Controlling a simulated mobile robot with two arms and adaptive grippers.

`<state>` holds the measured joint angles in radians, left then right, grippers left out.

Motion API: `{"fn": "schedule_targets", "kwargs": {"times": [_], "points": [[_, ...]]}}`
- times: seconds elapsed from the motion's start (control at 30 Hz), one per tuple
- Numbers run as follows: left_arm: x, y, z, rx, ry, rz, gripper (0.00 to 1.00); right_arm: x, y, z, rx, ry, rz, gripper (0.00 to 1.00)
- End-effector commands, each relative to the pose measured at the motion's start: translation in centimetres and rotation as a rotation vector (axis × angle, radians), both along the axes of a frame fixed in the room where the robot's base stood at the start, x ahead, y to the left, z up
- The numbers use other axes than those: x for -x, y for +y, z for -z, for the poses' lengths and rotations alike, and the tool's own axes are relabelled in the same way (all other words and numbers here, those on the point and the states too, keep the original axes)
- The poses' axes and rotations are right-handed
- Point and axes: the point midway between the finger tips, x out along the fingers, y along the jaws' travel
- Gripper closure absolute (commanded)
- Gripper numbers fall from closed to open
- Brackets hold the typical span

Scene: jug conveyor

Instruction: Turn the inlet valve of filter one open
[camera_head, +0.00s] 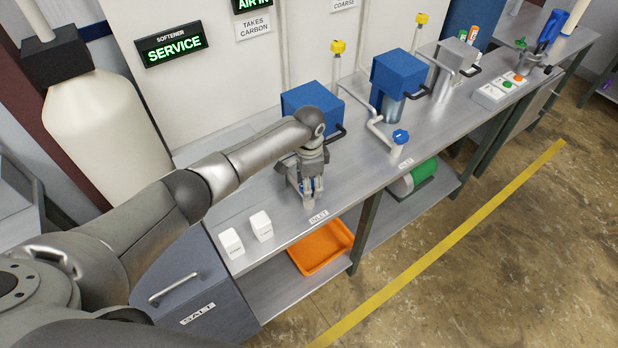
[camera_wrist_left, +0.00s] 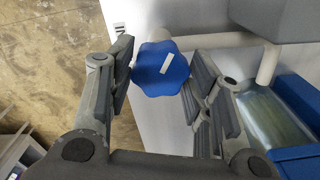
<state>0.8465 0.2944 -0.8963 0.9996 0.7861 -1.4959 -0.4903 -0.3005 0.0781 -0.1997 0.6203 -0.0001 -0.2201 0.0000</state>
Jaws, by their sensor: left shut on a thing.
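The inlet valve has a blue lobed knob (camera_wrist_left: 158,72) with a white mark, which lies slanted in the left wrist view. My left gripper (camera_wrist_left: 160,80) is shut on this knob, one finger on each side. In the head view my left gripper (camera_head: 308,188) points down at the bench by the INLET label (camera_head: 318,217), and its fingers hide most of the knob. Filter one (camera_head: 312,103), with a blue head, stands just behind my arm and is partly hidden. My right gripper is not in view.
Another blue valve knob (camera_head: 400,136) stands on the bench to the right, near the pipe. Two white boxes (camera_head: 261,226) stand at the bench's front left. An orange tray (camera_head: 322,250) is on the shelf below. A second blue filter (camera_head: 399,73) stands farther right.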

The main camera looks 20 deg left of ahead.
Motion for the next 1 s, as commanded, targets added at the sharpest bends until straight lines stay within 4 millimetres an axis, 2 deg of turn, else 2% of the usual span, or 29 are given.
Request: {"fn": "schedule_targets", "kwargs": {"times": [0.03, 0.2, 0.5, 1.0], "points": [[0.0, -0.1, -0.4, 0.001, 0.0, -0.046, 0.77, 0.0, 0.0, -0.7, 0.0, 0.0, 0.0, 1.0], [-0.1, 0.0, -0.3, 0.001, -0.001, -0.198, 0.77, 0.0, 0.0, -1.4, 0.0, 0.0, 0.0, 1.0], [-0.1, 0.0, -0.2, 0.0, -0.003, -0.408, 0.77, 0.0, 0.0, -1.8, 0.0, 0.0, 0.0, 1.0], [-0.2, 0.1, -0.2, 0.0, -0.004, -0.535, 0.77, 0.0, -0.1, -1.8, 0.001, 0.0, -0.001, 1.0]]}}
